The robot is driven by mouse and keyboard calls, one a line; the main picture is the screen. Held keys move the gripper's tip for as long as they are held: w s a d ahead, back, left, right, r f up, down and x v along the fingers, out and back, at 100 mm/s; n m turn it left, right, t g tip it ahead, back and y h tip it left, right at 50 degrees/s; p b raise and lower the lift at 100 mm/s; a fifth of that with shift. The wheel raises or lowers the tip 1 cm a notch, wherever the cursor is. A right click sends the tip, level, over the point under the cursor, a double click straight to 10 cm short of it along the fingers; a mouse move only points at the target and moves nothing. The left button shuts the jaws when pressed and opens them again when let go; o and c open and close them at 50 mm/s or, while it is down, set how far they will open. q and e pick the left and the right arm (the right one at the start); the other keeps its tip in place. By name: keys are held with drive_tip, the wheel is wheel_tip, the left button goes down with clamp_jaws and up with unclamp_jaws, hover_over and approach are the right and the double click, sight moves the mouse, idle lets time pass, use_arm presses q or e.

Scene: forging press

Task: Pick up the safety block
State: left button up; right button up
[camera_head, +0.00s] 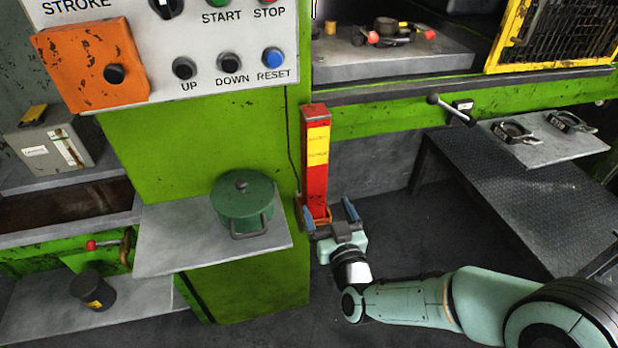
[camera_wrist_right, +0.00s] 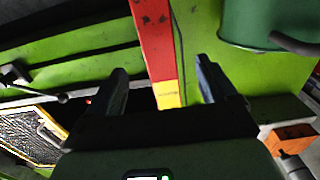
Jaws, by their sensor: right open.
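The safety block is a tall upright red bar (camera_head: 316,185) with a yellow label, at the right edge of the green press column. Its lower end sits at a small orange-brown holder. My right gripper (camera_head: 329,214) is low in front of it, open, with one finger on each side of the bar's lower part as seen from the head. In the right wrist view the red bar (camera_wrist_right: 153,40) and its yellow label show between the open fingers (camera_wrist_right: 165,88). I cannot tell whether the fingertips reach past its near face. My left gripper is not in view.
A green lidded pot (camera_head: 243,205) stands on a grey shelf (camera_head: 160,245) left of the block. A control panel (camera_head: 220,65) is above. A lever (camera_head: 450,109) projects from the green beam at right, above a dark checkered platform (camera_head: 520,205). Dark floor lies around my arm.

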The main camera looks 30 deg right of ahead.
sight(317, 183)
drive_tip(key=x, duration=0.7)
drive_tip(key=shift+w+d+r+p, duration=0.15)
drive_tip(key=shift+w+d+p, duration=0.1)
drive_tip(key=shift+w+p, duration=0.1)
drive_tip(key=p+x, duration=0.1)
drive_tip(key=x, duration=0.4)
drive_tip(key=shift+w+d, duration=0.1)
drive_tip(key=shift+w, duration=0.2)
drive_tip(key=shift+r, duration=0.1)
clamp_jaws()
drive_tip(key=shift+r, duration=0.2)
